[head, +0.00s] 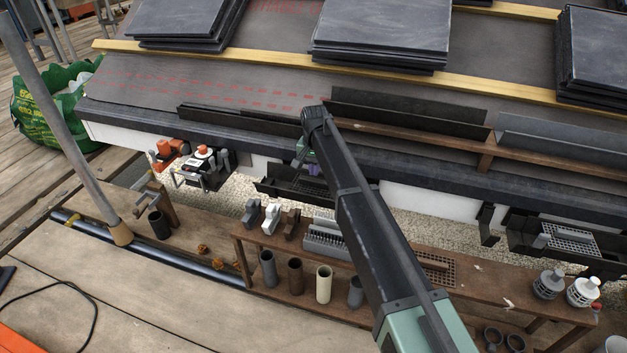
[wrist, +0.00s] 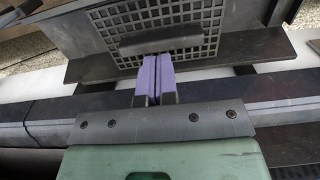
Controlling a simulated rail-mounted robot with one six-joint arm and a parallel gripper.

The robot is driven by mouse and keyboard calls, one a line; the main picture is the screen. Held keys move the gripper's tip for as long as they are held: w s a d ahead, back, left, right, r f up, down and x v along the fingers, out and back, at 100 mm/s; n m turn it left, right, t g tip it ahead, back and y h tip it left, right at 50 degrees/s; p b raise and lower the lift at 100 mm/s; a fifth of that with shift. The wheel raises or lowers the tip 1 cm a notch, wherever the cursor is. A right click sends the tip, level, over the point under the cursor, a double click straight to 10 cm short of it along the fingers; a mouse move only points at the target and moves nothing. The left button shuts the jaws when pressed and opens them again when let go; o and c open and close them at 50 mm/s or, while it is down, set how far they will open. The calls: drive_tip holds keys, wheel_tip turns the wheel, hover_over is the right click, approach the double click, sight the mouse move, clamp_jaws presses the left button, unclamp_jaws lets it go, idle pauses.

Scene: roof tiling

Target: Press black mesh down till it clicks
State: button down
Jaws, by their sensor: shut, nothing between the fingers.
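The black mesh (wrist: 112,20) is a dark square grid that fills the top of the wrist view, with a dark raised bar (wrist: 160,39) across it. In the head view the mesh (head: 300,184) sits in a short dark gutter section (head: 268,188) below the roof edge, partly hidden by my arm. My gripper (wrist: 157,60) has purple fingers that are shut together with nothing between them. The fingertips are at the near edge of the bar, over the mesh. I cannot tell whether they touch it. In the head view my gripper (head: 313,169) is mostly hidden behind the arm.
A wooden bench (head: 400,267) with gutter parts and pipe pieces stands in front of the eave. Another gutter piece with a grey mesh (head: 570,238) hangs at the right. Stacked slates (head: 380,30) lie on the roof above. An orange tool (head: 168,152) is at the left.

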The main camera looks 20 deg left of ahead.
wheel_tip(320, 180, up, 7)
drive_tip(key=p, duration=0.6)
